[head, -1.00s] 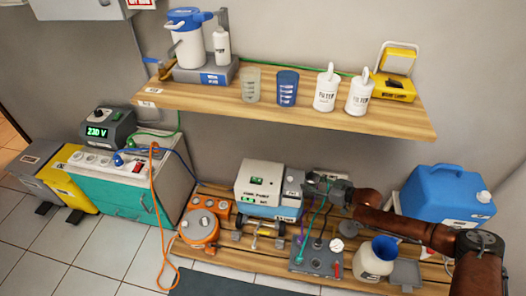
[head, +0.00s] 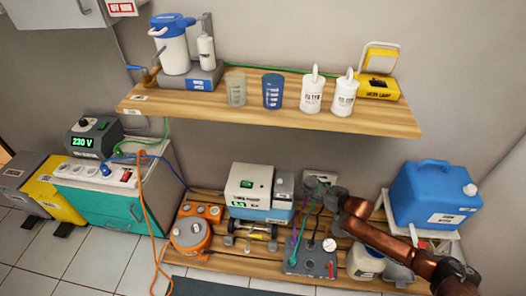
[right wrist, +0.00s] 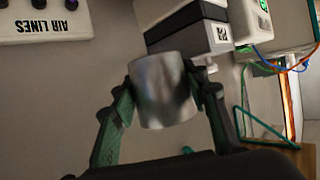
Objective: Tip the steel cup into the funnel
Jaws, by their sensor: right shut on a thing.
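My right gripper (right wrist: 164,84) is shut around a shiny steel cup (right wrist: 160,98), with a finger on each side of it in the right wrist view. In the head view this gripper (head: 332,192) is above the grey panel with the gauge, and the cup cannot be made out there. The white bottle (head: 362,266) that carries the blue funnel stands at the lower right under my right arm. The arm covers most or all of the funnel. The gripper is left of and behind the bottle. I cannot tell what the cup holds. My left gripper is out of view.
A grey panel (head: 308,262) with hoses and a gauge stands left of the bottle. A blue jug (head: 433,193) is at the right. A wooden shelf (head: 385,122) with cups and bottles hangs above.

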